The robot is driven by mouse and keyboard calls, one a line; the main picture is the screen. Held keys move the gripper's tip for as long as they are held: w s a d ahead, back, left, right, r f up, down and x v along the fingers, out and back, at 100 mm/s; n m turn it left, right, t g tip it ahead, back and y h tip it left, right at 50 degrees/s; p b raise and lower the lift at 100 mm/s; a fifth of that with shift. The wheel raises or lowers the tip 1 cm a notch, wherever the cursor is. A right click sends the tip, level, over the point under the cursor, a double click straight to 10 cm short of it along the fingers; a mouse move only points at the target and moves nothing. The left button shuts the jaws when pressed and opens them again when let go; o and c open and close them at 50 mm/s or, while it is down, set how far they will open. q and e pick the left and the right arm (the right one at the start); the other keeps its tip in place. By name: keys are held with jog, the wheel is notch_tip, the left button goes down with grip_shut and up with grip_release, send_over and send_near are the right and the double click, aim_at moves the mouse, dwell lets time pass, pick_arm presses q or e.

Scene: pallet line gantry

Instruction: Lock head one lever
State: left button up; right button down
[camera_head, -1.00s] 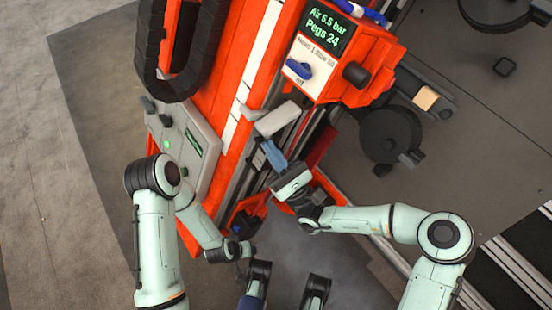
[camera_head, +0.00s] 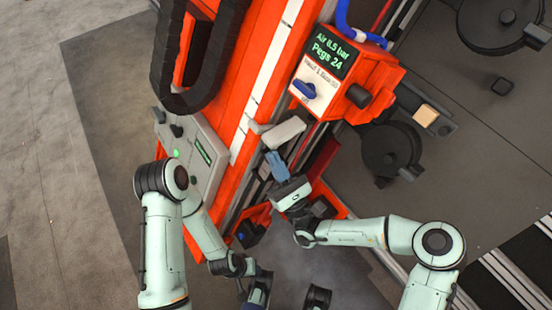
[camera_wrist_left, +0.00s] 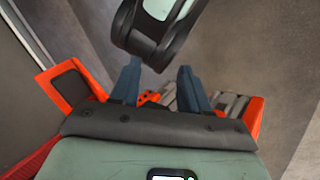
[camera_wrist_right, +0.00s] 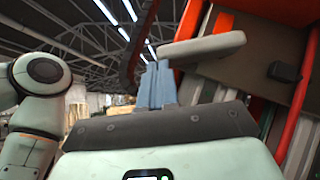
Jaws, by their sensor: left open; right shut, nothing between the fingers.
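A pale grey lever-like bar (camera_head: 284,133) sticks out from the orange machine's side in the head view; it shows large in the right wrist view (camera_wrist_right: 205,47). My right gripper (camera_head: 271,154) is shut and empty, its blue fingertips (camera_wrist_right: 155,64) just below the bar's near end; I cannot tell whether they touch. A blue knob (camera_head: 304,89) sits on a white plate whose small label seems to start "Head 1"; I cannot tell which part is the named lever. My left gripper (camera_wrist_left: 158,80) is open and empty, low in the head view.
A green-lit screen (camera_head: 328,52) reads "Air 6.5 bar, Pegs 24". A black cable chain (camera_head: 187,60) and a grey control panel (camera_head: 195,150) are on the machine's left. Round black parts (camera_head: 388,150) stand to the right. Orange parts (camera_wrist_left: 70,88) lie close to the left gripper.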

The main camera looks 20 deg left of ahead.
jog(key=r+m+t+h+p, duration=0.1)
jog(key=m+t+h+p, duration=0.1)
jog(key=m, duration=0.1)
jog(key=shift+s+a+r+p, duration=0.15)
jog(key=shift+s+r+p, duration=0.05)
jog(key=shift+r+p, duration=0.2)
pick_arm(q)
jog(key=s+d+r+g+p, duration=0.2)
jog(key=s+r+p, duration=0.4)
jog(key=r, duration=0.5)
jog(key=shift+s+g+h+p, duration=0.2)
jog(key=shift+g+h+p, duration=0.15)
jog(key=shift+p, duration=0.6)
pick_arm(e)
notch_tip(320, 180, up, 3)
jog(key=m+t+h, duration=0.1)
jog(key=m, duration=0.1)
jog(key=m+t+h, duration=0.1)
jog(key=m+h, duration=0.1)
jog(key=shift+s+a+r+t, duration=0.1)
jog(key=shift+r+t, duration=0.1)
jog(key=shift+t, duration=0.1)
jog(key=shift+r, duration=0.2)
pick_arm(q)
jog(key=shift+f, duration=0.1)
